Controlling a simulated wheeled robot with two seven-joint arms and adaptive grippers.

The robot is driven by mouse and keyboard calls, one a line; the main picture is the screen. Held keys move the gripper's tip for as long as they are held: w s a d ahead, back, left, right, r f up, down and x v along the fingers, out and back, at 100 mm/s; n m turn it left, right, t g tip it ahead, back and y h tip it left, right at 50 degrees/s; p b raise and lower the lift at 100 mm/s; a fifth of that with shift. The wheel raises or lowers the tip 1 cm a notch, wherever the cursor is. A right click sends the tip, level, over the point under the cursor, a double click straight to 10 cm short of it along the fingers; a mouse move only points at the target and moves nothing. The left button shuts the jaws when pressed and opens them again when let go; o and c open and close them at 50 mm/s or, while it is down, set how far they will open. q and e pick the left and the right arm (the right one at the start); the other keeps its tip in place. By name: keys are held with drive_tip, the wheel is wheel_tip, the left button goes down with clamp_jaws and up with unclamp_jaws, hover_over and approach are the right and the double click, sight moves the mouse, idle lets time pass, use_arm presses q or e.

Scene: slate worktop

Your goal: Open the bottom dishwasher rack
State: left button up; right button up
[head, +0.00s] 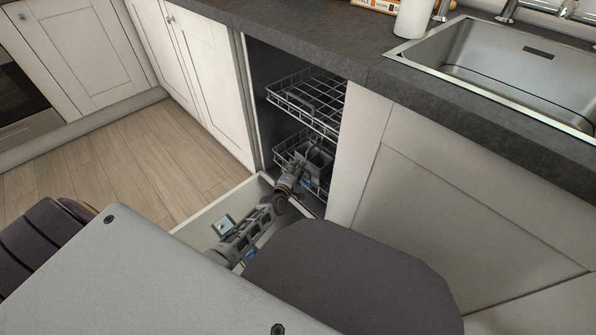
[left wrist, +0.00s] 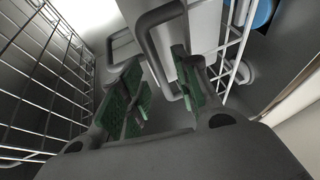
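The bottom rack (head: 287,153) is a wire basket inside the dishwasher, low in the opening and partly hidden by my left arm. My left gripper (head: 308,160) reaches over the open door to the front of this rack. In the left wrist view my left gripper (left wrist: 158,90) is open, with its green-padded fingers apart. A dark looped handle (left wrist: 148,50) shows between and beyond the fingers, and I cannot tell whether they touch it. Wire bars of a rack (left wrist: 45,70) run along the left of that view. My right gripper is not in view.
The upper rack (head: 318,90) sits above the bottom one, under the slate worktop (head: 290,30). The dishwasher door (head: 205,213) is folded down beneath my left arm. White cabinets (head: 215,85) flank the opening. The wooden floor (head: 120,160) at left is clear.

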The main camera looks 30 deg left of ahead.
use_arm(q)
drive_tip(key=shift+w, duration=0.15)
clamp_jaws()
idle(0.4)
